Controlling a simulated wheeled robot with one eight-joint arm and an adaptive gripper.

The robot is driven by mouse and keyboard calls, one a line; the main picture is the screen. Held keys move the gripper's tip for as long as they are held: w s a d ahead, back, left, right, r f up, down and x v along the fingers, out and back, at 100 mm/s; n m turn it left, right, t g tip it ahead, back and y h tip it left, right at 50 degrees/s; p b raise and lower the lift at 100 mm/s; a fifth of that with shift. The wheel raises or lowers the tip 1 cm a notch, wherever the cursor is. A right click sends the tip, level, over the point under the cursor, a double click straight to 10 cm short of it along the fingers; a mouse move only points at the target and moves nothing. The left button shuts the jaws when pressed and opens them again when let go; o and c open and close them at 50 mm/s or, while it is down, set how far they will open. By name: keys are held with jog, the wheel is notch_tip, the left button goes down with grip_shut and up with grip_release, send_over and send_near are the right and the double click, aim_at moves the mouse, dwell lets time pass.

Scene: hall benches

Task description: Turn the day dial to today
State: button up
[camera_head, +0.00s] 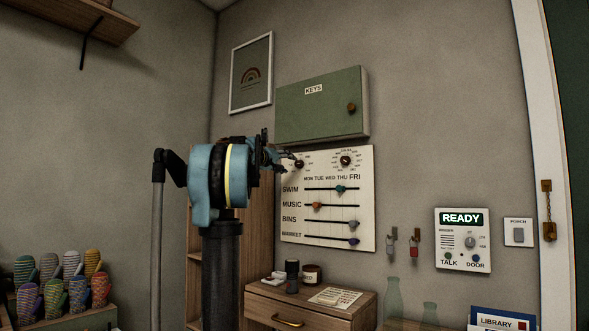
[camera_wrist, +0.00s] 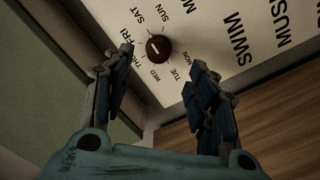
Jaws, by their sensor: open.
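The day dial (camera_wrist: 158,47) is a dark brown round knob on a white wall board (camera_head: 328,218), ringed by day names from SUN to SAT. It carries a pale mark; I cannot tell which day it points at. In the head view the day dial (camera_head: 299,164) is at the board's upper left, and my gripper (camera_head: 284,160) is close beside it, partly covering its labels. In the wrist view my gripper (camera_wrist: 161,64) is open and empty, its fingertips apart on either side of the knob; contact cannot be told.
A second dial (camera_head: 346,160) sits to the right on the board, above several sliders. A green KEYS cabinet (camera_head: 318,106) hangs just above. A wooden drawer unit (camera_head: 330,312) with small items stands below. An intercom panel (camera_head: 463,240) is to the right.

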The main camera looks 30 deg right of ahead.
aim_at(297, 164)
jog(key=x, duration=0.8)
jog(key=c, duration=1.1)
jog(key=shift+d, duration=0.15)
